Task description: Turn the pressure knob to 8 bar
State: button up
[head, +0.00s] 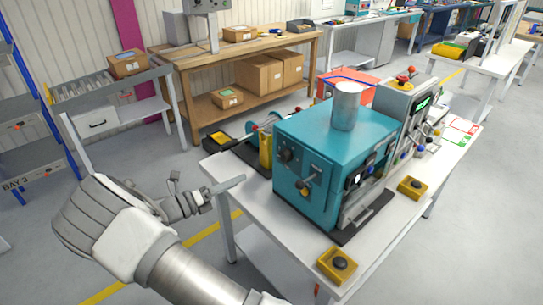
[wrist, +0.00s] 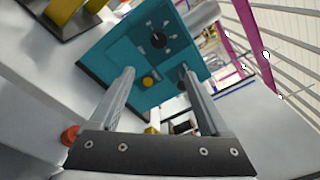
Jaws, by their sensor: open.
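The teal machine (head: 335,140) stands on a white table. On its left-facing side in the head view is a dark round knob (head: 287,155). In the wrist view the same teal panel shows a black knob (wrist: 157,40) with pale marks around it; its setting is too small to read. In the wrist view my gripper (wrist: 157,71) is open and empty, with the knob beyond the fingertips.
A lever (head: 308,183) sticks out of the panel near the knob. A silver cylinder (head: 347,106) stands on top of the machine.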

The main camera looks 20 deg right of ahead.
jog(key=p, duration=0.2)
send_near(282, 158)
jog(key=x, duration=0.9)
jog(key=shift+a, duration=0.1)
grip_shut()
